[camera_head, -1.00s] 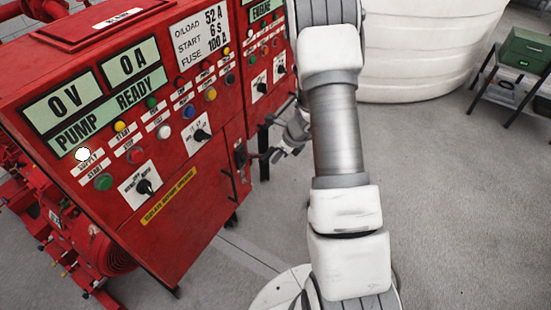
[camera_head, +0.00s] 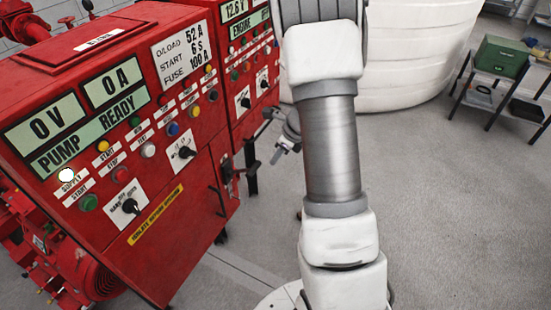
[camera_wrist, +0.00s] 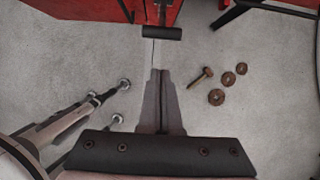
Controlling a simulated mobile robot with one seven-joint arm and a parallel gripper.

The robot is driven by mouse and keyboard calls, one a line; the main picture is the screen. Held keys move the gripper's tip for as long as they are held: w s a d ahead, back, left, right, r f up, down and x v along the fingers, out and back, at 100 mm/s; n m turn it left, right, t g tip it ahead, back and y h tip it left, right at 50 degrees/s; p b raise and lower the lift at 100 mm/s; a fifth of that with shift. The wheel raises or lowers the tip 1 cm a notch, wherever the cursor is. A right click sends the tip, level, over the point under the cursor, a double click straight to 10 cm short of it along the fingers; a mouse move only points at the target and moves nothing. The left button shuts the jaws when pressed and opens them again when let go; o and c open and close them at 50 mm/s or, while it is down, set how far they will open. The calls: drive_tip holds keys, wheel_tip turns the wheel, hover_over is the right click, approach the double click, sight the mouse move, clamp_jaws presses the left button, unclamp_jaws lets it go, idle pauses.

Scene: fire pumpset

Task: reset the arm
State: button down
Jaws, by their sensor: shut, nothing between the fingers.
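My arm (camera_head: 331,150) hangs down the middle of the head view in white and grey metal segments. My gripper (camera_head: 277,157) shows partly behind the arm, to the right of the red cabinet's side handle and apart from it. In the wrist view my gripper (camera_wrist: 160,73) has its two grey fingers together over the grey floor. It is shut with nothing between the fingers.
The red pump control cabinet (camera_head: 150,215) stands left. A white tank (camera_head: 415,50) stands behind the arm, and a green box (camera_head: 501,56) sits on a rack at right. A rusty bolt (camera_wrist: 201,77) and rusty nuts (camera_wrist: 216,97) lie on the floor.

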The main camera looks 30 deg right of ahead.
drive_tip(key=shift+r, duration=0.1)
drive_tip(key=s+a+r+n, duration=0.4)
drive_tip(key=a+r+n, duration=0.25)
drive_tip(key=r, duration=0.25)
drive_tip(key=s+a+r+n, duration=0.45)
drive_tip(key=r+n, duration=0.25)
drive_tip(key=r, duration=0.2)
drive_tip(key=s+a+r+n+t+h, duration=0.1)
drive_tip(key=s+r+n, duration=0.2)
drive_tip(key=s+n, duration=0.4)
drive_tip(key=s+a+r+n+h, duration=0.1)
drive_tip(key=s+r+n, duration=0.3)
drive_tip(key=s+n, duration=0.3)
drive_tip(key=shift+s+a+r+n+t+h, duration=0.3)
drive_tip(key=shift+a+n+t+h, duration=0.1)
drive_tip(key=shift+n, duration=0.25)
drive_tip(key=c, duration=1.6)
unclamp_jaws()
